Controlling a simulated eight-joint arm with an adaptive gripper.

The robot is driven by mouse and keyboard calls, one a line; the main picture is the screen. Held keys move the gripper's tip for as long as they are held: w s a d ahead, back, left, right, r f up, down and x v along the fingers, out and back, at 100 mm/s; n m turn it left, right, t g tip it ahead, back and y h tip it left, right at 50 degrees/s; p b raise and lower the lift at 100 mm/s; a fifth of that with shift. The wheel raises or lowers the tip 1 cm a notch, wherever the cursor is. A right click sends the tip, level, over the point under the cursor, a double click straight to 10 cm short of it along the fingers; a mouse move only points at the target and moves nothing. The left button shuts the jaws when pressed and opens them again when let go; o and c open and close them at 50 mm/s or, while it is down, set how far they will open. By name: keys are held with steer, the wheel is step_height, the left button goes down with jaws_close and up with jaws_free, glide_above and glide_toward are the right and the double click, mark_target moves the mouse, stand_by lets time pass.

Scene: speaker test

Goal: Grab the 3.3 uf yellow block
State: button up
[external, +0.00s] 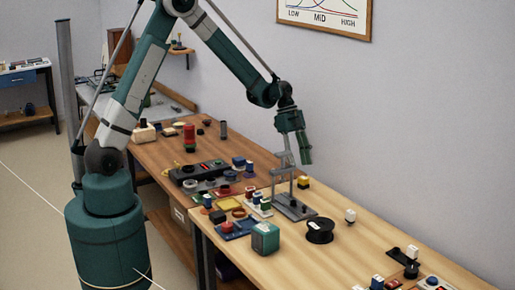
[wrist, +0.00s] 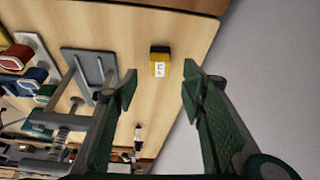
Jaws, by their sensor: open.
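The yellow block (external: 303,182) stands on the wooden table, close to the wall and just behind the grey metal stand. In the wrist view the yellow block (wrist: 160,66) has a dark top and a white label, whose print is too small to read surely. My gripper (external: 305,158) is above the table, over the area of the block. In the wrist view my gripper (wrist: 160,86) is open and empty, with its two green fingers spread to either side below the block in the picture. The block is apart from both fingers.
The grey metal stand (external: 293,206) rises close to my gripper; it also shows left of the fingers in the wrist view (wrist: 88,70). A black spool (external: 320,231), a teal box (external: 265,238) and several small coloured parts lie around. The table front right of the spool is mostly clear.

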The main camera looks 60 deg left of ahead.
mark_target(303, 177)
stand_by(0.3)
steer(key=shift+x, duration=1.35)
steer(key=shift+b+x, duration=0.8)
steer(key=shift+x, duration=1.8)
steer(key=c, duration=0.9)
